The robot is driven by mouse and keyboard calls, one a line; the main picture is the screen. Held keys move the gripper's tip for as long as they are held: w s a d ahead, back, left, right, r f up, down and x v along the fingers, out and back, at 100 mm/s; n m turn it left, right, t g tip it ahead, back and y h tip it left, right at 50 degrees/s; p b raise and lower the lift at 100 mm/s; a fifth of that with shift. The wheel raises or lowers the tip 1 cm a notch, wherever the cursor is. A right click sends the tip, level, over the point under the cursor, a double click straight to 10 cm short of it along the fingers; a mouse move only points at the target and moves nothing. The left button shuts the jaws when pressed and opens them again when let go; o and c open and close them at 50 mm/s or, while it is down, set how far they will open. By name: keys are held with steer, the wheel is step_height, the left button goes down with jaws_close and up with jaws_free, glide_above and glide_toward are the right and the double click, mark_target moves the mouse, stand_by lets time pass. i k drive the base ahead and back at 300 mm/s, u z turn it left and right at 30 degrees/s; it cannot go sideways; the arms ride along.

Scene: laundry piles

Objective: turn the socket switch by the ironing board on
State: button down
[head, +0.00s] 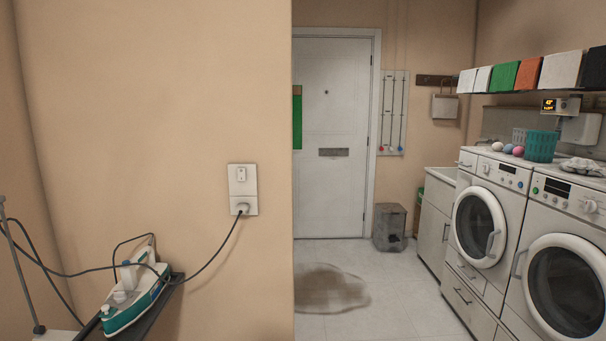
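The socket switch (241,174) is a small rocker on the upper half of a white wall plate (237,190), fixed to the beige wall left of centre. Whether it is on or off is too small to tell. A plug (242,208) sits in the lower half of the plate. Its dark cord (208,263) hangs down and runs left towards the iron. Part of the ironing board (172,291) shows at the lower left, with a white and teal iron (137,289) on it. My gripper is not in view.
The beige wall ends at a corner right of the socket. Beyond it, the tiled floor (400,309) has a brownish patch (330,288). A white door (333,185) and a grey bin (390,227) stand behind. Washing machines (489,218) line the right side.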

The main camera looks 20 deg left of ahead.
mark_target(241, 172)
steer(key=i, duration=1.3)
steer(key=u, duration=0.75)
